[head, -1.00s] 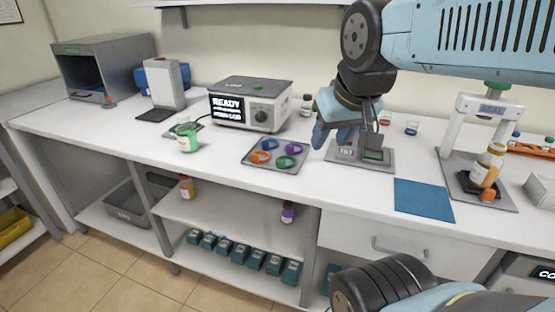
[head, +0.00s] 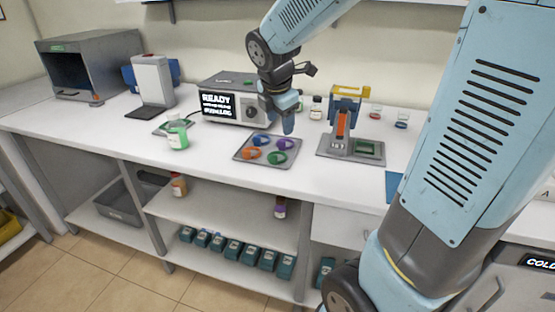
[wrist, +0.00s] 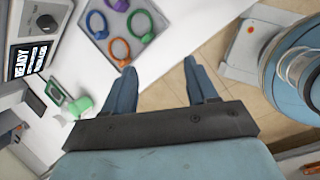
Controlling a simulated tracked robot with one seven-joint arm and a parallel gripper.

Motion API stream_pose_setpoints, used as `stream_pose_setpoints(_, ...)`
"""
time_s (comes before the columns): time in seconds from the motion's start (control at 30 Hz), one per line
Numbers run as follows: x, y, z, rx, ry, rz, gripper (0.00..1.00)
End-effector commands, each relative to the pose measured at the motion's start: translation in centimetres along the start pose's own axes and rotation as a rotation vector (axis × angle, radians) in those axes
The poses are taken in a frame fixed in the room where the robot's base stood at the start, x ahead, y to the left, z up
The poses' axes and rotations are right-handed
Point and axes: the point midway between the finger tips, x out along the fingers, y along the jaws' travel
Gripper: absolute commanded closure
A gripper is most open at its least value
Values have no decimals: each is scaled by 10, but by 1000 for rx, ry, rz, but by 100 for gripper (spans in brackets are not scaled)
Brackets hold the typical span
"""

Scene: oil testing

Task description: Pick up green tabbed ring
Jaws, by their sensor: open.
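The green tabbed ring (head: 277,157) lies at the front right of a grey tray (head: 241,159) on the bench. It also shows in the wrist view (wrist: 140,24), near the top. Purple (head: 286,143), blue (head: 261,141) and orange (head: 250,154) rings share the tray. My gripper (head: 289,130) hangs above the tray's back right side, pointing down. In the wrist view, its two blue fingers (wrist: 162,72) are spread with nothing between them. The ring lies ahead of the fingers, apart from them.
A grey device with a READY screen (head: 220,107) stands behind the tray. A grey stand with an orange lever (head: 341,124) is close on the right. The bench front left of the tray is clear.

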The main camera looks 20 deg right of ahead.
Motion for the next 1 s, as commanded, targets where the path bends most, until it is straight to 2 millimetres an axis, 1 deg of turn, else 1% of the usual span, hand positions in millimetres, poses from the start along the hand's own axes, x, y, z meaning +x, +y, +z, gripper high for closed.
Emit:
stream_pose_setpoints(0.03,12,9,-3,-111,-4,-14,43)
stream_pose_setpoints(0.13,28,24,-6,-313,-14,-28,43)
stream_pose_setpoints(0.2,37,32,-9,-424,-18,-35,43)
stream_pose_setpoints(0.33,48,41,-12,-556,-23,-44,43)
stream_pose_setpoints(0.47,58,43,-12,-605,-23,-49,43)
stream_pose_setpoints(0.57,71,42,-12,-609,-24,-51,43)
stream_pose_setpoints(0.8,112,40,-11,-606,-22,-52,43)
stream_pose_setpoints(1.0,133,40,-10,-606,-24,-49,43)
